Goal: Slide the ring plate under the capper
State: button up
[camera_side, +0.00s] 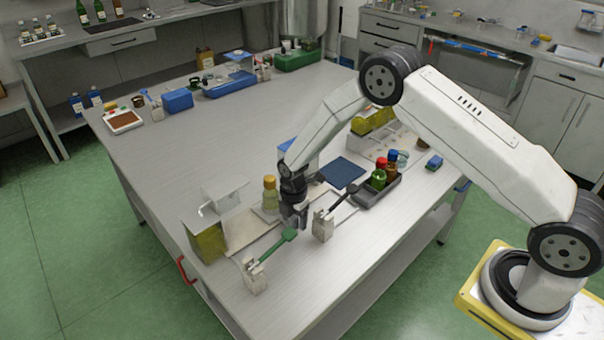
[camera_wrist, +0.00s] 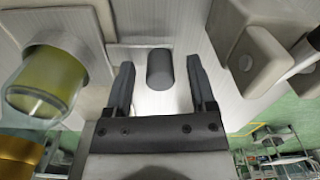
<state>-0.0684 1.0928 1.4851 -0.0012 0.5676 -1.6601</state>
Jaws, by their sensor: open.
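A pale flat plate (camera_side: 268,213), apparently the ring plate, lies on the bench with a yellow-capped bottle (camera_side: 270,190) upright on it. In the wrist view the bottle (camera_wrist: 45,85) of yellow-green liquid stands left of my gripper. My gripper (camera_side: 295,221) is low over the bench, just right of the bottle. In the wrist view my gripper (camera_wrist: 160,64) is open, with a dark upright knob (camera_wrist: 159,70) between its fingers, gaps showing on both sides.
A clamp with a green lever (camera_side: 278,245) stands in front of my gripper, and one with a black lever (camera_side: 345,198) stands to the right. A dark tray (camera_side: 372,200) of bottles lies further right.

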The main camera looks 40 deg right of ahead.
grip_shut()
dwell(1.4)
